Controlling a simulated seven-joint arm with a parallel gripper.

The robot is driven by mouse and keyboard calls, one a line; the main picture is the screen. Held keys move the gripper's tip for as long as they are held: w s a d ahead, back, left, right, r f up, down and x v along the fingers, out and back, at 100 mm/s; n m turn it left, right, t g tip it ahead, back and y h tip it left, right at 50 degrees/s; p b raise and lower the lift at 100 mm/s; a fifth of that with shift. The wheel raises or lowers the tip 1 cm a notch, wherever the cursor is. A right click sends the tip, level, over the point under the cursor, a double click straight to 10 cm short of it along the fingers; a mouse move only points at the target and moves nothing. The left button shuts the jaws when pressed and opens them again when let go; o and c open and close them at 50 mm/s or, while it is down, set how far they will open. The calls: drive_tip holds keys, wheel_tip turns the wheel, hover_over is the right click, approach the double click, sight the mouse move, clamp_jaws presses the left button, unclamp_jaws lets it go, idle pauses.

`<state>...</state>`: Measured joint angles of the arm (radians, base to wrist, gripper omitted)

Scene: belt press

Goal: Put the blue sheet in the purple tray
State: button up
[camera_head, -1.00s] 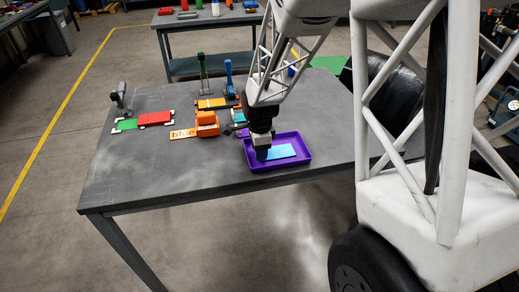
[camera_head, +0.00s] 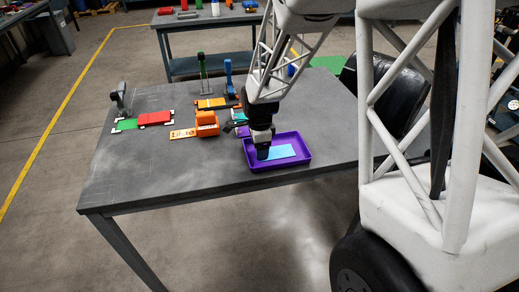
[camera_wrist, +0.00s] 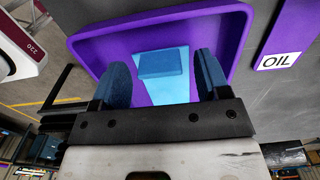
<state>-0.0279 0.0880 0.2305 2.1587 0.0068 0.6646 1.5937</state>
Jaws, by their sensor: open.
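The blue sheet (camera_head: 281,152) lies inside the purple tray (camera_head: 307,157), on its floor. In the wrist view the light blue sheet (camera_wrist: 170,90) has a darker blue block-like part (camera_wrist: 165,62) at one end, and the tray (camera_wrist: 150,22) surrounds it. My gripper (camera_head: 262,156) is over the left part of the tray. In the wrist view my gripper (camera_wrist: 160,80) has its two fingers wide apart, one on each side of the sheet, with clear gaps. Whether the fingertips touch the tray floor cannot be told.
An orange block-like fixture (camera_head: 207,122) stands left of the tray. A red and green piece (camera_head: 150,119) and upright green (camera_head: 202,66) and blue (camera_head: 228,68) levers stand farther back. The front left of the grey table (camera_head: 130,180) is clear.

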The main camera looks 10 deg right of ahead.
wheel_tip(320, 180, up, 11)
idle(0.5)
idle(0.3)
drive_tip(key=s+r+n+t, duration=0.1)
drive_tip(key=s+r+n, duration=0.2)
drive_tip(key=s+n, duration=0.3)
drive_tip(key=s+d+r+n, duration=0.1)
drive_tip(key=s+r+n, duration=0.2)
drive_tip(key=s, duration=1.1)
drive_tip(key=s+d+r+n+t, duration=0.1)
drive_tip(key=s+r+n, duration=0.3)
drive_tip(key=s+n, duration=0.4)
drive_tip(key=s, duration=0.3)
drive_tip(key=shift+n+t, duration=0.3)
drive_tip(key=shift+n, duration=0.1)
